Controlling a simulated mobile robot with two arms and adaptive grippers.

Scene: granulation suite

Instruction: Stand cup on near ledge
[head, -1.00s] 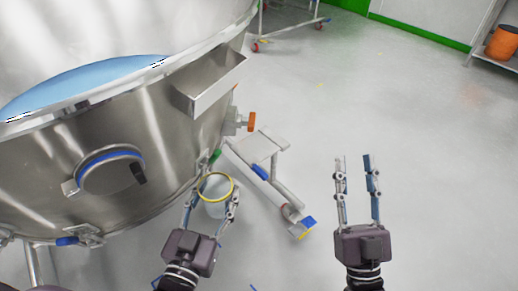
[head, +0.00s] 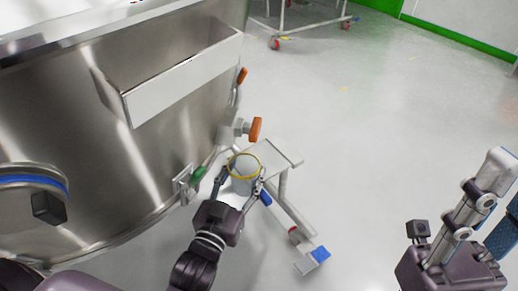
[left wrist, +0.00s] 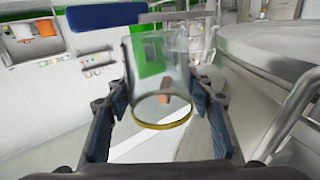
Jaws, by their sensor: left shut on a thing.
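The cup (head: 243,183) is pale and see-through with a yellow rim. My left gripper (head: 242,180) is shut on it, one finger on each side, and holds it with the rim up in the head view. The cup also fills the middle of the left wrist view (left wrist: 160,75), between the fingers. A box-like steel ledge (head: 185,82) juts from the big steel vessel, up and left of the cup. A small flat metal platform (head: 283,153) shows just behind and right of the cup. My right gripper (head: 503,200) is at the right edge, partly cut off, open and empty.
The curved vessel wall (head: 110,190) fills the left side. An orange-handled valve (head: 255,130) sticks out close behind the cup. A frame leg with a blue-tipped caster (head: 318,256) stands on the floor to the right.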

